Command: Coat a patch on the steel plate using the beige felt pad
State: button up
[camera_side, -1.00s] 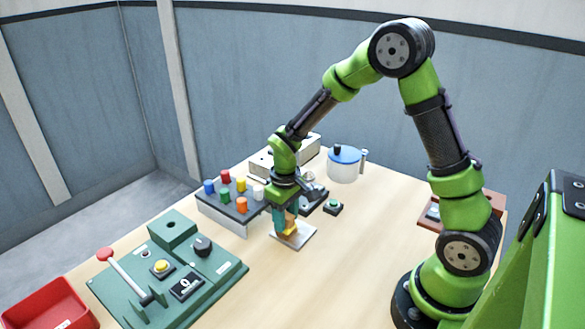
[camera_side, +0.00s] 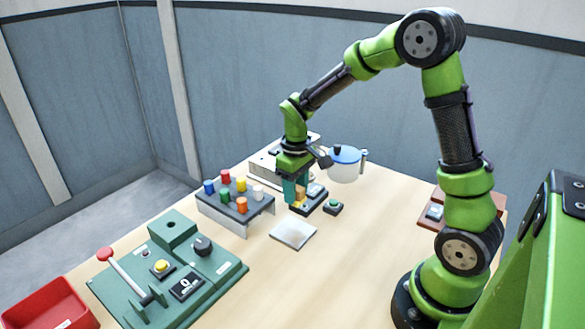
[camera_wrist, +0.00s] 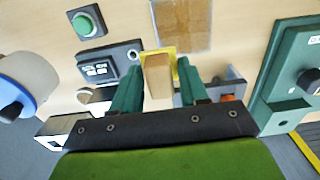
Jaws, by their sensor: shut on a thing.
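My gripper (camera_side: 296,199) is shut on the beige felt pad (camera_side: 300,194), with its teal fingers on either side of it. In the wrist view the pad (camera_wrist: 158,75) shows as a beige block with a yellow base, between the fingertips (camera_wrist: 160,82). The steel plate (camera_side: 293,235) lies flat on the table, in front of the gripper in the side view, and the pad is apart from it. In the wrist view the plate (camera_wrist: 182,25) looks brownish with a paler left strip; I cannot tell whether that is coating or reflection. The pad's underside is hidden.
A dark device with a display (camera_wrist: 108,66) and a green button box (camera_side: 333,207) are close to the gripper. A blue-lidded jar (camera_side: 345,165) stands behind. A peg rack (camera_side: 236,204), green console (camera_side: 170,270) and red bin (camera_side: 50,305) are left. The table front right is clear.

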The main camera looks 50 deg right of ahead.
jog(key=shift+r, duration=1.05)
jog(key=shift+a, duration=0.1)
